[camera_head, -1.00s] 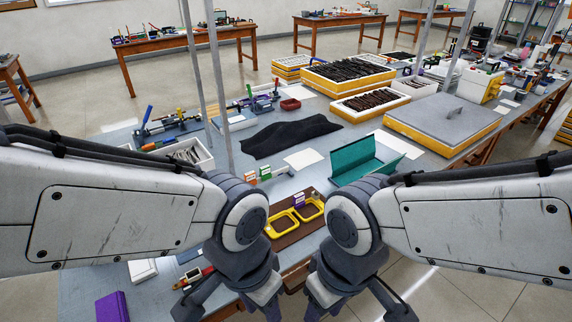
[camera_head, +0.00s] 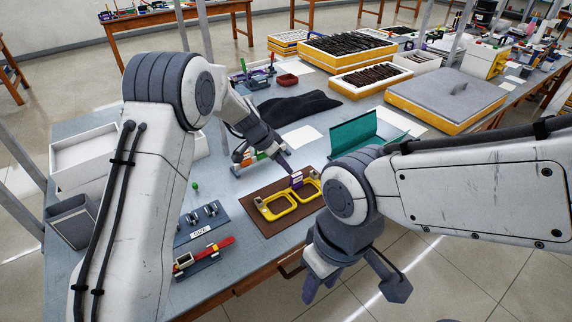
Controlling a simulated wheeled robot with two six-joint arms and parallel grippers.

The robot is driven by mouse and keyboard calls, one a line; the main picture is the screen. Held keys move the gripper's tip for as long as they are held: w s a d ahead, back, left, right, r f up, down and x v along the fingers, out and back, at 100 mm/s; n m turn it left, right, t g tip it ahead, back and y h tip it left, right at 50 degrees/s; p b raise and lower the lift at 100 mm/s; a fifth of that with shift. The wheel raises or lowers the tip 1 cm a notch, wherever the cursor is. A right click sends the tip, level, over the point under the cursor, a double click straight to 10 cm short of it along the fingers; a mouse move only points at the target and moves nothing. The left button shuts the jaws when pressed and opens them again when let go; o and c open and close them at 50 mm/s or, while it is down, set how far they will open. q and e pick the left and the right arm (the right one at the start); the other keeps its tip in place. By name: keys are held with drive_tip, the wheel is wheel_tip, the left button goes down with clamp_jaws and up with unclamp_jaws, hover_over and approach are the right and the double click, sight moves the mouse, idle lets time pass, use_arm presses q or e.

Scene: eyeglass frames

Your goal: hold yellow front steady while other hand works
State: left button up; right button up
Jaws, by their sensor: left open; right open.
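The yellow front (camera_head: 281,212), an eyeglass frame front with two rims, lies on a brown mat (camera_head: 262,229) on the bench. My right gripper (camera_head: 350,285) is open and empty, low at the bench's front edge, right of the front. My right arm hides the area just right of the mat.
A green open case (camera_head: 355,132) stands behind the mat. A labelled holder with small parts (camera_head: 203,220) and a red-handled tool (camera_head: 211,249) lie left of it. A black cloth (camera_head: 295,105) and yellow-edged trays (camera_head: 345,47) lie farther back.

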drive_tip(key=w+a+r+n, duration=0.1)
drive_tip(key=w+a+n, duration=0.25)
drive_tip(key=w, duration=0.55)
drive_tip(key=n+h, duration=0.1)
drive_tip(key=n, duration=1.3)
hover_over(313, 196)
wheel_tip(313, 196, down, 12)
wheel_tip(313, 196, down, 10)
drive_tip(key=shift+s+f, duration=0.1)
drive_tip(key=shift+f, duration=0.05)
clamp_jaws()
